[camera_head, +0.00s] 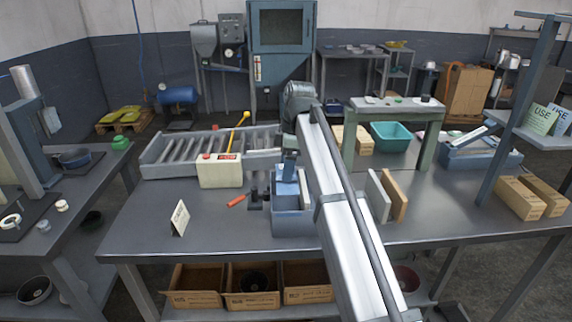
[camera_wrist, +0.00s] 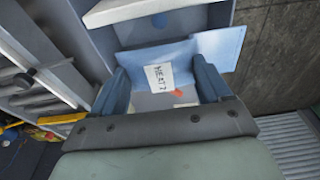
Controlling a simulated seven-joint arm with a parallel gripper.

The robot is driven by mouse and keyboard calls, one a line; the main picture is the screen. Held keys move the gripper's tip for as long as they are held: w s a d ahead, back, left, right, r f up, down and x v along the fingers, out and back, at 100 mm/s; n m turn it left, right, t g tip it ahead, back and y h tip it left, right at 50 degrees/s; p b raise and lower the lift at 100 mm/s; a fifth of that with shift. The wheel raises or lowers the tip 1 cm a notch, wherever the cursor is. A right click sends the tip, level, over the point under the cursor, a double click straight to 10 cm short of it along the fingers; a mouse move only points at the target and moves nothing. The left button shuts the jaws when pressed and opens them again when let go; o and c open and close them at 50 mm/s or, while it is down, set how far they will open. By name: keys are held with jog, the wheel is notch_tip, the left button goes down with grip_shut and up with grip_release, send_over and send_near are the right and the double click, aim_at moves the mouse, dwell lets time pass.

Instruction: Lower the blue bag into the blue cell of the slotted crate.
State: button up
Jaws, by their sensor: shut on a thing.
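The blue bag (camera_wrist: 205,48) shows between my fingers in the wrist view, with a white label on its face. My gripper (camera_wrist: 163,90) is shut on it. In the head view the bag (camera_head: 287,188) is a small blue patch below my gripper, at the slotted crate (camera_head: 292,226), a blue-grey box near the table's front. The bag appears at or over the crate's opening; how deep it sits cannot be told. A pale flat piece stands in the crate at the bag's right. My arm crosses the crate's right side, and the cell's colour marking is hidden.
A cream box (camera_head: 219,171) with a red button and a roller conveyor (camera_head: 185,150) stand behind left. Upright boards (camera_head: 394,195) stand to the right. The table's front left is clear.

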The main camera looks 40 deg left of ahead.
jog(key=shift+f, duration=0.15)
dwell(0.3)
jog(key=shift+f, duration=4.45)
jog(key=shift+f, duration=2.55)
jog(key=o, duration=1.1)
jog(key=shift+c, duration=0.2)
